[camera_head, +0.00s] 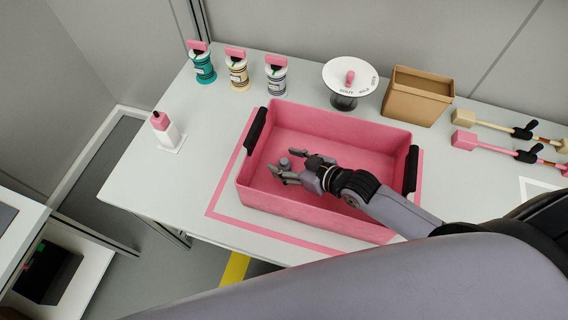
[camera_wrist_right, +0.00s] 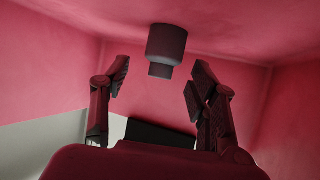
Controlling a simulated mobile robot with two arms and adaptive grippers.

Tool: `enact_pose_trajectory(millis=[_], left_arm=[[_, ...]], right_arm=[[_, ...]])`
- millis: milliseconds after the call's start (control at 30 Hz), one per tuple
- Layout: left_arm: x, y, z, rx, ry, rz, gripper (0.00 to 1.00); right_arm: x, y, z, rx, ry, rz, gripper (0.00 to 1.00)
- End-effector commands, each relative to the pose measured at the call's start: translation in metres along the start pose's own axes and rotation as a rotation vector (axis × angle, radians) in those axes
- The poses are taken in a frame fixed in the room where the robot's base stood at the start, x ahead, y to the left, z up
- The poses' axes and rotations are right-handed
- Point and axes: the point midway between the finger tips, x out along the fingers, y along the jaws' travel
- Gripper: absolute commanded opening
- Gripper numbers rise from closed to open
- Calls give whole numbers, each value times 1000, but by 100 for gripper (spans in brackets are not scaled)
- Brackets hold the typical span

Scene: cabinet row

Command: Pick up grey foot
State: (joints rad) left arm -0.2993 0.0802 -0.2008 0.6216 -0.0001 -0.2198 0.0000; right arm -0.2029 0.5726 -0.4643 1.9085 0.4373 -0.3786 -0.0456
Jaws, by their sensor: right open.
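The grey foot (camera_head: 284,163) is a small dark grey stepped cylinder inside the pink bin (camera_head: 322,203). It also shows in the right wrist view (camera_wrist_right: 166,44), with its narrower end toward the gripper. My right gripper (camera_head: 291,170) reaches into the bin from the right, pointing left. Its fingers are spread apart in the right wrist view (camera_wrist_right: 158,88), with the foot ahead between the fingertips and a gap on both sides. Nothing is held. My left gripper is not in view.
The bin has black handles (camera_head: 256,130) at both ends. Three labelled jars (camera_head: 202,65) stand along the back left, with a white dispenser (camera_head: 166,131) nearer. A round white stand (camera_head: 350,76), a cardboard box (camera_head: 417,95) and long-handled tools (camera_head: 495,146) line the back right. The left table top is mostly clear.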

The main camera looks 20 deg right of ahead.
Motion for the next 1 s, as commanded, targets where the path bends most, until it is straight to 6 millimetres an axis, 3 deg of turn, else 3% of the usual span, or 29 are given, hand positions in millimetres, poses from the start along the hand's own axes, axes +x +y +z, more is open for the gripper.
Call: enact_pose_trajectory(millis=[133,900,1000], left_arm=[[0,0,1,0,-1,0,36],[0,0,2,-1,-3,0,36],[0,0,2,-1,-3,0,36]], right_arm=[[0,0,0,0,0,0,53],[-1,0,0,0,0,1,2],[-1,1,0,0,1,1,0]])
